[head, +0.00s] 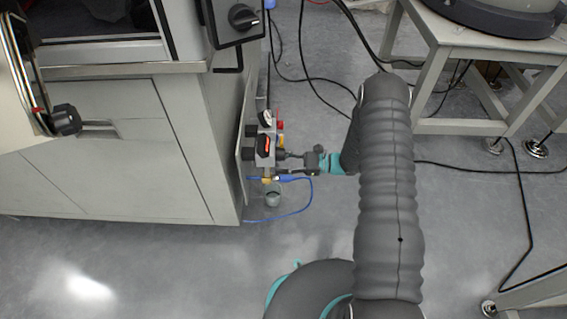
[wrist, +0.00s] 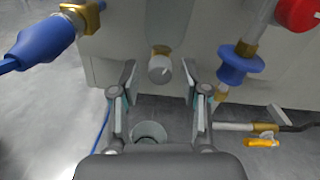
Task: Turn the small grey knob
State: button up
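The small grey knob (wrist: 160,69) sticks out from a light grey fitting on the panel, in the upper middle of the wrist view. It has a pale line on its face. My gripper (wrist: 160,82) is open, with one finger on each side of the knob and a visible gap on both sides. Nothing is held. In the head view my gripper (head: 292,163) is at the valve assembly on the cabinet's right side. I cannot make out the knob there.
In the wrist view, a blue plug (wrist: 42,43), a blue collar (wrist: 238,64), a red knob (wrist: 299,12) and a yellow lever (wrist: 262,142) surround the fingers. A round grey cup (wrist: 149,131) sits below. The cabinet (head: 120,160) stands left, a white table (head: 470,40) right.

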jog(key=shift+d, duration=0.1)
jog(key=d, duration=1.1)
jog(key=shift+s+d, duration=0.25)
jog(key=shift+d, duration=0.15)
